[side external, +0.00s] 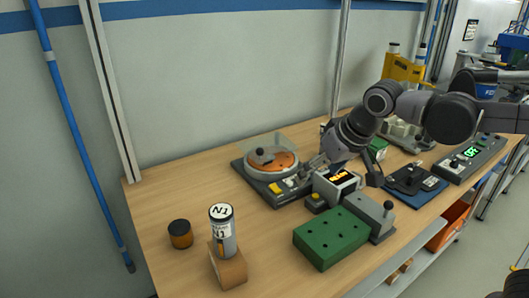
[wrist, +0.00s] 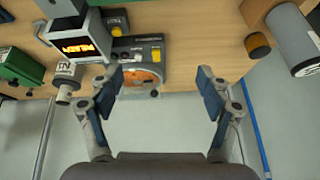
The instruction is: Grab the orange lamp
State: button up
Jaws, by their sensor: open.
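A short cylinder with an orange body and dark top (side external: 180,235) stands on the table at the front left in the side view; I take it to be the orange lamp, though no label shows. In the wrist view it appears at the upper right (wrist: 257,45), beyond the right finger. My gripper (wrist: 162,85) is open and empty, its two fingers wide apart. In the side view my gripper (side external: 316,166) is above the table's middle, right of the lamp and apart from it. Between the fingers the wrist view shows a device with an orange disc (wrist: 142,79).
The disc device (side external: 271,168) has a clear cover. A cylinder labelled N1 (side external: 223,230) stands on a wooden block (side external: 228,267) beside the lamp. A lit display box (side external: 341,184), green block (side external: 331,239) and grey block (side external: 373,216) are nearby. The table (side external: 165,205) is bare left of the device.

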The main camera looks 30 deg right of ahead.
jog(key=w+a+r, duration=0.1)
jog(key=w+a, duration=0.5)
jog(key=a, duration=0.1)
jog(key=m+g+h, duration=0.1)
jog(key=m, duration=0.1)
send_near(179, 226)
jog(key=shift+g, duration=0.3)
jog(key=shift+x, duration=5.3)
jog(key=shift+w+r, duration=0.15)
jog(key=shift+w, duration=0.05)
jog(key=c, duration=1.3)
